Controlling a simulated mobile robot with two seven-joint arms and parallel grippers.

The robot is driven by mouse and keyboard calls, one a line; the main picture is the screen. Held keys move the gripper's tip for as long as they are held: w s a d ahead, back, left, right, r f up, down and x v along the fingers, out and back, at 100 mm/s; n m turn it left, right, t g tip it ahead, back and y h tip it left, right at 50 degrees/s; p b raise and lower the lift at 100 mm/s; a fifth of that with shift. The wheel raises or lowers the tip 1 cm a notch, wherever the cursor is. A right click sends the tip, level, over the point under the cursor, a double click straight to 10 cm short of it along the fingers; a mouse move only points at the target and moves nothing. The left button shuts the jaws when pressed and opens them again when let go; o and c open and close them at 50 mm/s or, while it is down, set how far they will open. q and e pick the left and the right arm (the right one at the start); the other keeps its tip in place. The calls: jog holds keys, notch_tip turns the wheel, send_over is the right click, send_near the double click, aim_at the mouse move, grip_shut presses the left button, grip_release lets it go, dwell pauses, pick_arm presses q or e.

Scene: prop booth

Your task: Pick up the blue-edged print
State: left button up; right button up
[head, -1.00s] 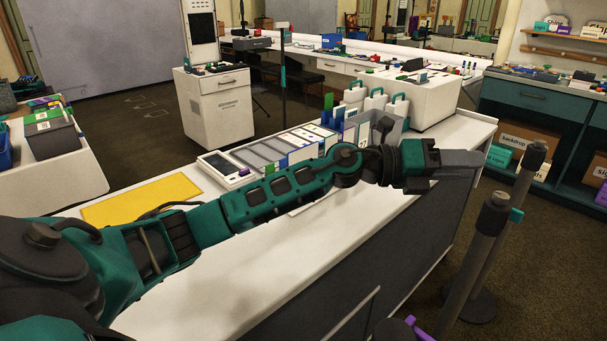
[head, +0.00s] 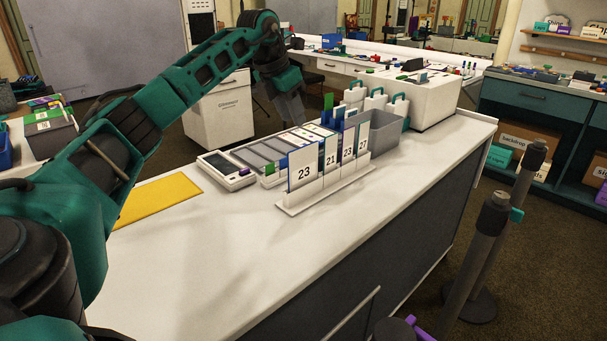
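Blue edging shows in more than one place on the white counter (head: 220,270), and I cannot tell for sure which is the blue-edged print. Blue also shows on upright pieces (head: 338,117) by the far end of a row of grey slots (head: 262,154). My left gripper (head: 292,108) points down above the far side of the slots, apart from the cards. Its fingers overlap, so their opening is unclear. My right gripper is out of view.
A grey bin (head: 386,130) stands behind the rack, with white teal-handled holders (head: 398,108) beyond. A handheld device (head: 226,170) and a yellow mat (head: 157,199) lie to the left. Dark posts (head: 490,225) stand off the counter at right. The counter's front is clear.

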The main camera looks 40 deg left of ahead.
aim_at(303, 147)
pick_arm(q)
jog(key=x, duration=0.5)
jog(key=shift+w+f, duration=0.1)
jog(key=shift+f, duration=0.05)
jog(key=shift+x, duration=2.7)
jog(key=shift+f, duration=0.3)
grip_shut()
jog(key=shift+r, duration=0.1)
